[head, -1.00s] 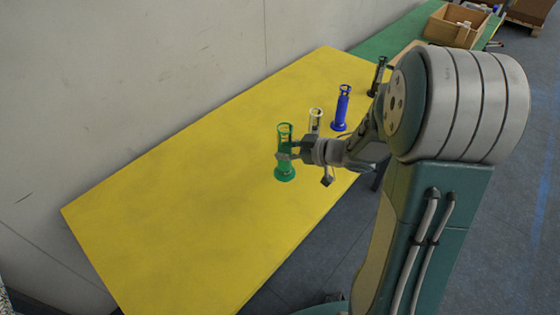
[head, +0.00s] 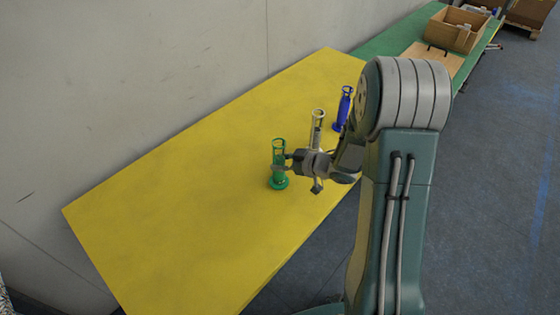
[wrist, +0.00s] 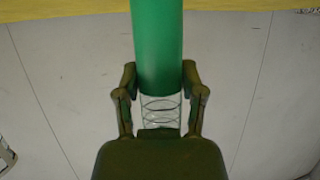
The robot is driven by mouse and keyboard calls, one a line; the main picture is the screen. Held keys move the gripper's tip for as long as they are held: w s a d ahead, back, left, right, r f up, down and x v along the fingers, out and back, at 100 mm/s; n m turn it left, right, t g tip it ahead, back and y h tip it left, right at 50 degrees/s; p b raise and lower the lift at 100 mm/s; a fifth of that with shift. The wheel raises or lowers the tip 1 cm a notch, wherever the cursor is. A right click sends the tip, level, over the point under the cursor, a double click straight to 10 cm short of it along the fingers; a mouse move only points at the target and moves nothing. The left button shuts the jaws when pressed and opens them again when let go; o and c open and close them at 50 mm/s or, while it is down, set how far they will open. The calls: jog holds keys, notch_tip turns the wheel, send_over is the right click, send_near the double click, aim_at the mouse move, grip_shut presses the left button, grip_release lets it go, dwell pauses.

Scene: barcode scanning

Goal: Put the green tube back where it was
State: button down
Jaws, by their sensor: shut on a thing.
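The green tube (head: 278,164) stands upright over the yellow table, with a wide round base and an open cage-like top. Whether its base touches the table I cannot tell. My gripper (head: 283,160) is shut on its upper part from the right side. In the wrist view the green tube (wrist: 157,45) runs between the two fingers of my gripper (wrist: 160,88), its cage-like end near the palm. A white tube (head: 317,130) stands just behind and right of the gripper. A blue tube (head: 343,108) stands farther back, partly hidden by my arm.
The yellow table (head: 180,200) has wide free room to the left and front of the green tube. A wall (head: 130,70) runs along its far left side. A green table (head: 398,36) with a wooden box (head: 455,30) lies at the back right.

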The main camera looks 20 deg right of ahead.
jog(key=shift+c, duration=1.5)
grip_release()
jog(key=shift+d, duration=0.2)
jog(key=shift+o, duration=0.5)
jog(key=shift+d, duration=0.25)
jog(key=shift+a, duration=0.1)
